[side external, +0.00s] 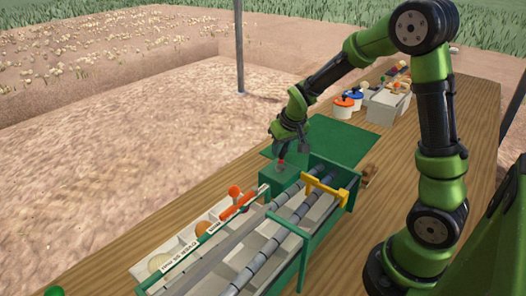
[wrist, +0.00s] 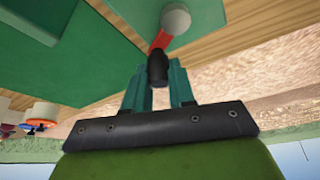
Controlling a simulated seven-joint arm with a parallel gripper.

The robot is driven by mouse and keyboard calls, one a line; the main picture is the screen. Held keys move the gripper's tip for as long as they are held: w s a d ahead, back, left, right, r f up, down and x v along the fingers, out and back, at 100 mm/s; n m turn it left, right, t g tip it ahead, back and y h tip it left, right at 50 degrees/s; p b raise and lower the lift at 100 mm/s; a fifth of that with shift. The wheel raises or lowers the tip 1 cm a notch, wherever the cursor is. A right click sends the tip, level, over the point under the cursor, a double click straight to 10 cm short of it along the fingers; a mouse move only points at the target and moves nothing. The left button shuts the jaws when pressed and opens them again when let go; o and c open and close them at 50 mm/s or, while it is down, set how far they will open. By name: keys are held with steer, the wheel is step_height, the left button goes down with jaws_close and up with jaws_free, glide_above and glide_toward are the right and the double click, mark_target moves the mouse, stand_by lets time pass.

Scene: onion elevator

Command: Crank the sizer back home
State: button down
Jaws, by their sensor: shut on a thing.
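The sizer (side external: 352,197) is a long green machine with grey rollers (side external: 268,247) and a yellow bracket (side external: 325,187) across its far end. My gripper (side external: 281,158) is at the machine's far left corner, pointing down. In the wrist view its two teal fingers (wrist: 159,88) are on either side of the crank's black knob (wrist: 157,68), shut on it. A red crank arm (wrist: 160,42) runs from the knob to a round grey hub (wrist: 175,19). In the side view the crank is mostly hidden by the gripper; only a bit of red shows.
A white tray (side external: 178,248) with onions in compartments lies along the machine's left side. A green mat (side external: 340,137) lies behind it. Tubs with blue (side external: 355,94) and orange (side external: 343,102) lids and a grey box (side external: 383,108) stand farther back on the wooden table.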

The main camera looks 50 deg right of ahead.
steer(key=shift+w+a, duration=0.15)
steer(key=shift+a, duration=0.2)
steer(key=shift+w+a, duration=0.35)
steer(key=shift+a, duration=0.05)
steer(key=shift+f, duration=0.1)
steer(key=shift+w+a, duration=0.2)
steer(key=shift+a, duration=0.45)
stand_by(0.3)
